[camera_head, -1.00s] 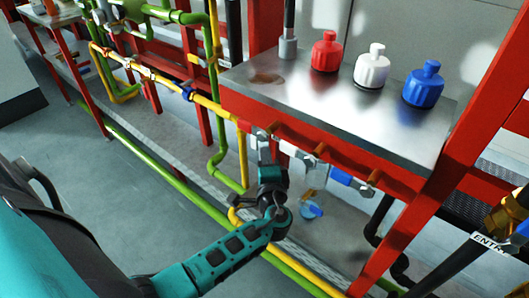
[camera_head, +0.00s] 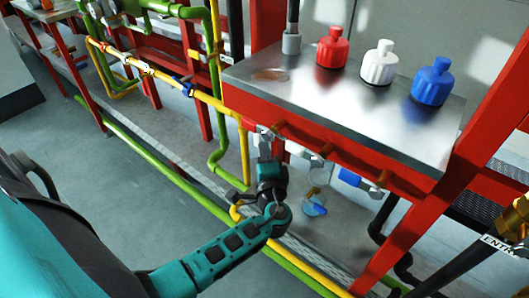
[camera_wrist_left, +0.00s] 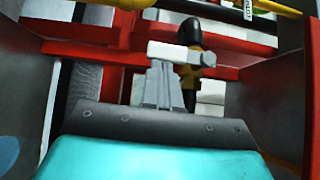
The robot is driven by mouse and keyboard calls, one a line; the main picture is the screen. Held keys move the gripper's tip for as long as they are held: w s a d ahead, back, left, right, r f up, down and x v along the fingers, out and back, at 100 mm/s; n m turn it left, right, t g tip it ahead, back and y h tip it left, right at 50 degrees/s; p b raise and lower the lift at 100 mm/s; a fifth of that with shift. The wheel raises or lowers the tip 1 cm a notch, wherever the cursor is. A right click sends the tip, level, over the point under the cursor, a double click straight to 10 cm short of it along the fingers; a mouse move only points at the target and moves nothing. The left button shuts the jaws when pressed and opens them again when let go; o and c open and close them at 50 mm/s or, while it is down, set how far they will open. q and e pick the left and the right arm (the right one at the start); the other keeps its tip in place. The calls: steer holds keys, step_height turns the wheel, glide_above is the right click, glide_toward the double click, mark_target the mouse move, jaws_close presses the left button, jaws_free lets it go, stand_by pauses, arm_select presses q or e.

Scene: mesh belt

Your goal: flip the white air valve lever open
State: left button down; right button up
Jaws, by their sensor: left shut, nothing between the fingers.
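The white air valve lever (camera_head: 304,153) sits under the front edge of the metal-topped bench. In the left wrist view a white lever bar (camera_wrist_left: 181,51) lies across the picture just at my fingertips. My left gripper (camera_head: 266,140) reaches up from below, just left of the white lever in the head view. Its grey fingers also show in the left wrist view (camera_wrist_left: 164,68), together and with nothing between them. Whether the fingertips touch the lever I cannot tell. My gripper partly hides the valves at the left. My right gripper is not in view.
A blue valve lever (camera_head: 349,177) is to the right under the same edge. Red (camera_head: 332,48), white (camera_head: 378,64) and blue (camera_head: 432,82) bottle-shaped things stand on the bench top (camera_head: 300,84). Yellow (camera_head: 245,160) and green (camera_head: 217,150) pipes run close by.

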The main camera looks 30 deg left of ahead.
arm_select(q)
steer(key=shift+a+f+m+t+b, duration=0.25)
steer(key=shift+m+t+b, duration=0.05)
steer(key=shift+b, duration=0.45)
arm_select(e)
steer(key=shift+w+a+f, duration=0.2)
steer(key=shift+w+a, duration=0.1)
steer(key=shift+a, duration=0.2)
